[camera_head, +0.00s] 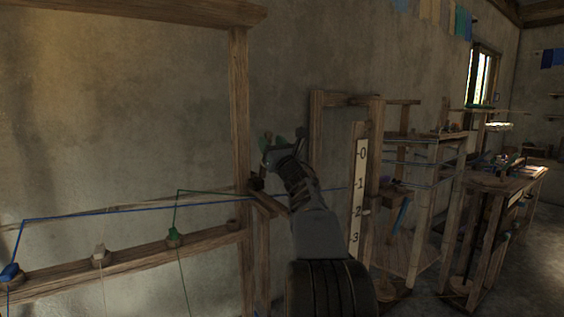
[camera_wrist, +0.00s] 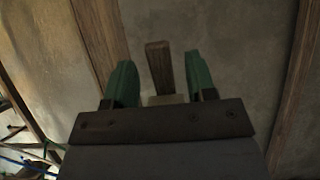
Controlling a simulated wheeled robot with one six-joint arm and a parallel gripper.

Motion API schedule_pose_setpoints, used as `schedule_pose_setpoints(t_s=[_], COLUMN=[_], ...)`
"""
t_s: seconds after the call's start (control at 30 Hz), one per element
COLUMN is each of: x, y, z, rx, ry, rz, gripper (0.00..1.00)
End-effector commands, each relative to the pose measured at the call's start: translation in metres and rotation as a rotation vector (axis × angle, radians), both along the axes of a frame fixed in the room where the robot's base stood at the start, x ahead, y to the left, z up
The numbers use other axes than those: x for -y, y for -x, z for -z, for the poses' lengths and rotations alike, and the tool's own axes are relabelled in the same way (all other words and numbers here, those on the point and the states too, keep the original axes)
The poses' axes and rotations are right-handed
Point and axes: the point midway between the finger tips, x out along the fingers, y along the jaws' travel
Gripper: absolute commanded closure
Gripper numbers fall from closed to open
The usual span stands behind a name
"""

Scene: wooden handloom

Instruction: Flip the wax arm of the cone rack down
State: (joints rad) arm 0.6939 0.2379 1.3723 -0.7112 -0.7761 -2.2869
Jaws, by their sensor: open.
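My gripper (camera_head: 283,140) is raised in front of the wall, just right of the cone rack's upright post (camera_head: 240,120). In the wrist view my gripper (camera_wrist: 160,72) is open, with one green finger on each side. A short wooden bar (camera_wrist: 159,66), which looks like the wax arm, stands upright between the fingers, with a gap on both sides. A pale block (camera_wrist: 166,99) shows at its lower end, partly hidden by the gripper body. In the head view the wax arm cannot be made out clearly; my gripper and arm cover that area.
A numbered board (camera_head: 358,190) and wooden loom frames (camera_head: 425,200) stand to the right.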

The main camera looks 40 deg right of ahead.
Motion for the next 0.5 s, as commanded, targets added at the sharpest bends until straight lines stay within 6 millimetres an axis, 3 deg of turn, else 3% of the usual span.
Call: schedule_pose_setpoints(t_s=[0.3, 0.5], x=[-0.008, -0.012], y=[0.057, 0.084], z=[0.036, 0.051], rx=[0.0, 0.0], ry=[0.001, 0.0], rz=[0.003, 0.001], gripper=[0.49, 0.49])
